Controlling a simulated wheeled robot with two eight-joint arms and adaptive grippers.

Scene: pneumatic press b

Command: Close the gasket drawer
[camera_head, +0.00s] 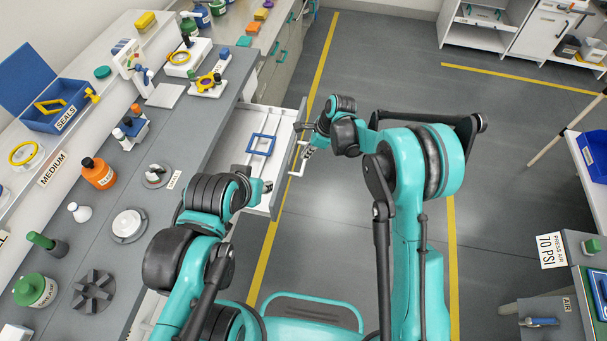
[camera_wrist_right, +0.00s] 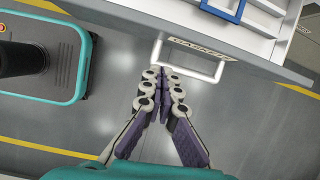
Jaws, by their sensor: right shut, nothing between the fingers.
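The gasket drawer (camera_head: 236,142) is pulled out from the left bench in the head view. Its white inside shows, with a blue square frame gasket (camera_head: 261,144) lying in it. Its white handle (camera_head: 298,157) is on the front, and the handle (camera_wrist_right: 188,71) also shows in the right wrist view below a label. My right gripper (camera_head: 309,148) is shut and empty, just outside the drawer front by the handle. In the right wrist view the right fingertips (camera_wrist_right: 162,75) are at the handle; I cannot tell if they touch it. My left gripper (camera_head: 268,186) is near the drawer's near side; its jaw state is unclear.
The floor (camera_head: 350,220) right of the drawer is open. A side table with a pressure sign (camera_head: 549,251) stands at the right.

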